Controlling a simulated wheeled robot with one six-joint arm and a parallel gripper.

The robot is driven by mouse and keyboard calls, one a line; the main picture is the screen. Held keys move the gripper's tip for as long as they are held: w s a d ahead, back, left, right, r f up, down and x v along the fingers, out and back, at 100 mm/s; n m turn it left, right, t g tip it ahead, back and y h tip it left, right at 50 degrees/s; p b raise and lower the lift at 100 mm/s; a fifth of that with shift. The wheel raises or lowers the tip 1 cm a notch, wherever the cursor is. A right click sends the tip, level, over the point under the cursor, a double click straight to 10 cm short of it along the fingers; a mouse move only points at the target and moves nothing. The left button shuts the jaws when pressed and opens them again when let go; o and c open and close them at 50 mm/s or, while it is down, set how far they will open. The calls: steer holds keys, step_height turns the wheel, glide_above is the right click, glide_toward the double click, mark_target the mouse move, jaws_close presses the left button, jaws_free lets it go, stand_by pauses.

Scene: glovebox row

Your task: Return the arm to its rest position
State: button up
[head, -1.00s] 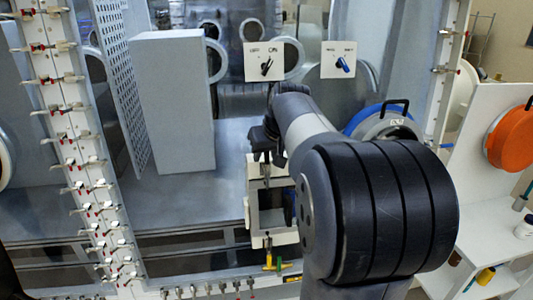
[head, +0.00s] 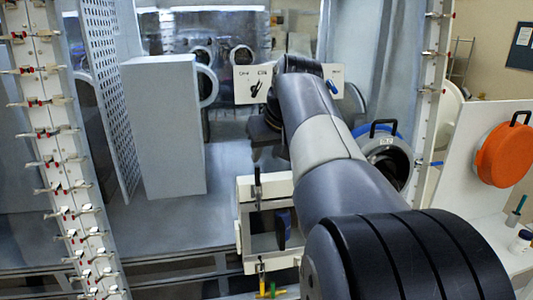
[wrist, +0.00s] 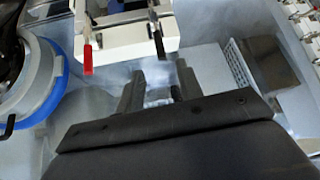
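My gripper (head: 262,150) shows in the head view as a dark shape at the end of my arm, partly hidden by the arm links. My arm reaches forward from the lower right, over the glovebox floor. In the wrist view my gripper (wrist: 160,80) has two dark fingers standing apart, with only pale surface visible between them. I see nothing held. The arm is extended, not folded.
A white frame (head: 247,222) with levers stands just below the gripper. A grey box (head: 165,130) is to the left. A switch panel (head: 252,84) is behind, and a blue-rimmed port (head: 398,160) and an orange disc (head: 505,152) are to the right.

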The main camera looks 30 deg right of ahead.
mark_target(258, 174)
steer(key=shift+f, duration=0.1)
stand_by(0.5)
steer(key=p+x, duration=0.2)
steer(key=x, duration=0.8)
steer(key=shift+w+f, duration=0.1)
steer(key=shift+w+f+b, duration=0.1)
steer(key=shift+f+b, duration=0.2)
steer(key=shift+b, duration=0.15)
steer(key=shift+r+t, duration=0.15)
steer(key=shift+t, duration=0.15)
steer(key=shift+r+p, duration=0.1)
steer(key=shift+p, duration=0.25)
